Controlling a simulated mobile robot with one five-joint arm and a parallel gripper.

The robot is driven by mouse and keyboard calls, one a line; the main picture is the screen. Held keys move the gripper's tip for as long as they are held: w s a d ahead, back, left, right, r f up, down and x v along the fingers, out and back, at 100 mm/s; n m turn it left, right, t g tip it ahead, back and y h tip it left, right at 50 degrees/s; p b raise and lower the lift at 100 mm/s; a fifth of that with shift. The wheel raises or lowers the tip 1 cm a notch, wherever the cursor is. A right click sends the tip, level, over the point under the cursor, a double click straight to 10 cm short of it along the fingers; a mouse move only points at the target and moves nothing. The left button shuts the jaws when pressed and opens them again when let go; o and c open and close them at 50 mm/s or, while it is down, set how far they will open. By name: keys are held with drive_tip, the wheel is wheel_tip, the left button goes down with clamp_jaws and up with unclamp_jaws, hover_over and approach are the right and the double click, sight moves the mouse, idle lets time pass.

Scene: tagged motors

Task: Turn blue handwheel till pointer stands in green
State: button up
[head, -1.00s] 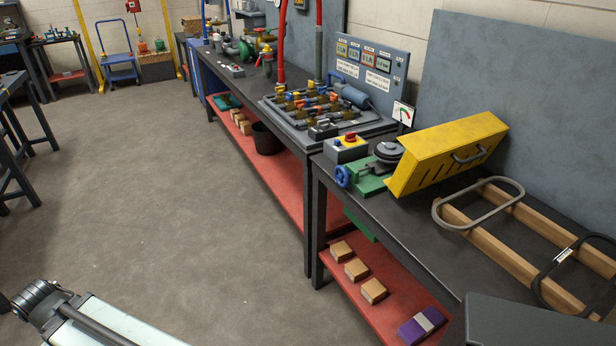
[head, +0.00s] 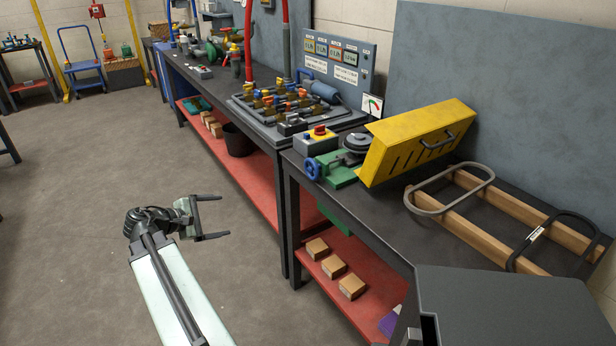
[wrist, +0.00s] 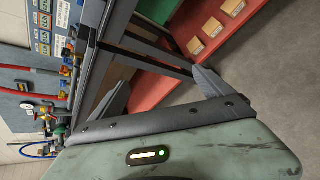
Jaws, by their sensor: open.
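The blue handwheel (head: 313,170) sits on the front side of a green base (head: 340,172) near the front edge of the bench in the head view. A small gauge with a green and red arc (head: 373,105) stands behind it; its pointer is too small to read surely. My gripper (head: 220,217) is open and empty, out over the floor, left of the bench and well apart from the handwheel. In the wrist view my gripper (wrist: 165,90) shows its two fingers spread with nothing between them. I cannot make out the handwheel in the wrist view.
A yellow slotted guard (head: 415,143) stands tilted right of the green base. A control box with a red button (head: 317,140) is beside the handwheel. Grey and black loops lie on wooden beams (head: 490,245) at right. Open floor (head: 90,240) lies left of the bench.

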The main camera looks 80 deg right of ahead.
sight(310, 170)
drive_tip(key=s+d+r+g, duration=0.2)
drive_tip(key=s+d, duration=0.3)
drive_tip(key=s, duration=0.3)
drive_tip(key=s+d+r+n+g+h, duration=0.1)
drive_tip(key=s+d+r, duration=0.3)
drive_tip(key=s, duration=0.5)
drive_tip(key=s+d+r+n+g+b, duration=0.1)
drive_tip(key=s+d+r+g, duration=0.2)
drive_tip(key=s+d, duration=0.4)
drive_tip(key=shift+s+r+g+h, duration=0.15)
drive_tip(key=shift+s+g+h, duration=0.2)
drive_tip(key=shift+s, duration=0.5)
drive_tip(key=c, duration=1.4)
drive_tip(key=shift+o, duration=0.2)
drive_tip(key=m, duration=0.3)
drive_tip(key=o, duration=1.4)
drive_tip(key=shift+c, duration=0.2)
